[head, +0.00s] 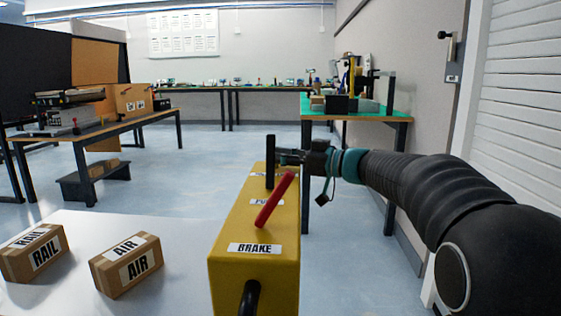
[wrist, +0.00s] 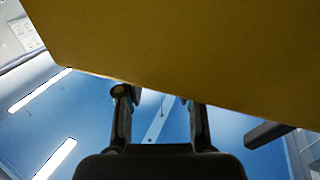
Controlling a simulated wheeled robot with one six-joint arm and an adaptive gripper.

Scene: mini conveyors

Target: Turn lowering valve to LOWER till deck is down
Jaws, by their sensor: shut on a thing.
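A yellow control box (head: 235,240) stands in the middle of the head view, with a BRAKE label (head: 255,249) near its front and a red lever (head: 275,199) tilted to the right. A label farther back is mostly hidden by the lever. At the far end stands a dark upright bar, the lowering valve's handle (head: 270,160) as far as I can tell. My gripper (head: 286,157) reaches it from the right and is shut on it. In the wrist view the yellow box fills the top and hides the contact; my gripper's fingers (wrist: 158,95) show below it. The deck cannot be made out.
Two cardboard boxes, RAIL (head: 34,253) and AIR (head: 126,264), sit on a pale surface (head: 75,225) left of the yellow box. A black curved handle (head: 250,298) is at its front. A workbench (head: 120,125) is at left, a green-topped bench (head: 390,117) behind my arm. Open floor lies between.

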